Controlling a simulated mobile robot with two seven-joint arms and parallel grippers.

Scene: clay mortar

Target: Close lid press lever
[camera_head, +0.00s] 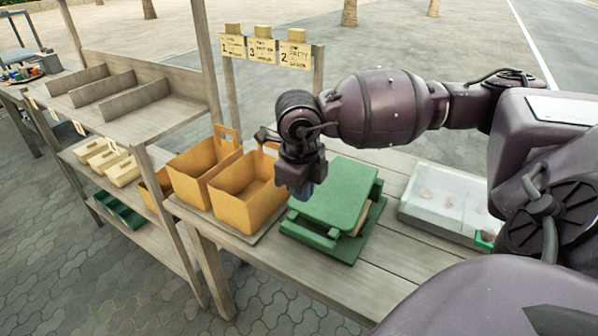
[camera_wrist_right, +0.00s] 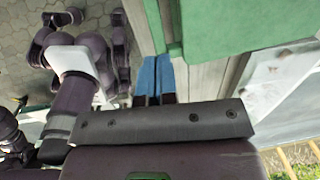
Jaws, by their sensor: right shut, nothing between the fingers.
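A green press (camera_head: 338,197) with a flat green lid sits on the wooden table. The lid lies over a green base, with a gap at the front right where a tan part (camera_head: 357,224) shows. I cannot make out a separate lever. My right gripper (camera_head: 304,193) points down at the left edge of the lid, with its blue fingertips together and nothing between them. I cannot tell whether it touches the lid. In the right wrist view, the shut fingertips (camera_wrist_right: 156,78) are left of a green surface of the press (camera_wrist_right: 245,22). My left gripper is not in view.
Yellow paper bags (camera_head: 245,195) stand close to the left of the press. A pale tray (camera_head: 447,205) with small items lies to the right on the table (camera_head: 345,285). A wooden shelf (camera_head: 130,120) stands at left. The table front is clear.

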